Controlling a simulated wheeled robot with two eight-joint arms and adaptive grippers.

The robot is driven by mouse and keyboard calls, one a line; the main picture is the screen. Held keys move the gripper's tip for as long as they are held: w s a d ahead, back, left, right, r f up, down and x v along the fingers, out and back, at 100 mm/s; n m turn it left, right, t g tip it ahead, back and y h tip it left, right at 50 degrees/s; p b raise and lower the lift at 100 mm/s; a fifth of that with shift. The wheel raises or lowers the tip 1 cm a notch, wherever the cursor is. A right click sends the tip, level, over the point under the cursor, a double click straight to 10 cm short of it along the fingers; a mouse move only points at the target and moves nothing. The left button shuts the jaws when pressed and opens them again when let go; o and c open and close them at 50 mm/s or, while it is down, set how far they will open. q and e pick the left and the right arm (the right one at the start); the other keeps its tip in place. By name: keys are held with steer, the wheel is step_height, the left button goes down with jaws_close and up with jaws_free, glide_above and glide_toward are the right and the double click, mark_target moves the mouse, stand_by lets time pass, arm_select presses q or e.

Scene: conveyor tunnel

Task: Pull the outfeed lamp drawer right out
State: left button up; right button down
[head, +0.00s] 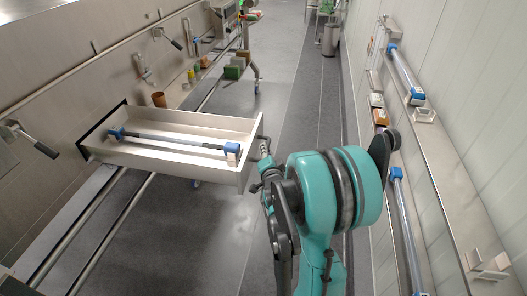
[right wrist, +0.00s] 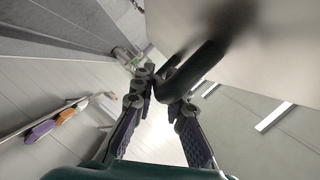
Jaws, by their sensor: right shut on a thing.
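The outfeed lamp drawer (head: 165,160) is a long pale metal tray that sticks far out of a dark slot in the left steel wall. A grey lamp tube with blue end caps (head: 180,141) lies inside it. My right gripper (head: 266,166) is at the drawer's right-hand front end. In the right wrist view its fingers (right wrist: 163,88) are shut on the black bar handle (right wrist: 195,70) beside the pale front panel (right wrist: 285,45). Whether the drawer's rear end is still inside the slot is hard to tell. My left gripper is not in view.
Two metal rails (head: 112,222) run below the drawer. Black-handled levers (head: 33,140) jut from the left wall. A right-hand wall shelf (head: 450,180) holds blue-ended tubes (head: 404,72). A bin (head: 330,40) stands far back. The floor beyond the drawer is mostly clear.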

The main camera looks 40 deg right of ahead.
steer(key=shift+s, duration=0.1)
steer(key=c, duration=1.6)
jaws_free()
steer(key=shift+d, duration=0.1)
steer(key=shift+c, duration=0.2)
steer(key=shift+o, duration=0.5)
steer(key=shift+s+d, duration=0.1)
steer(key=shift+s, duration=0.05)
steer(key=v, duration=1.2)
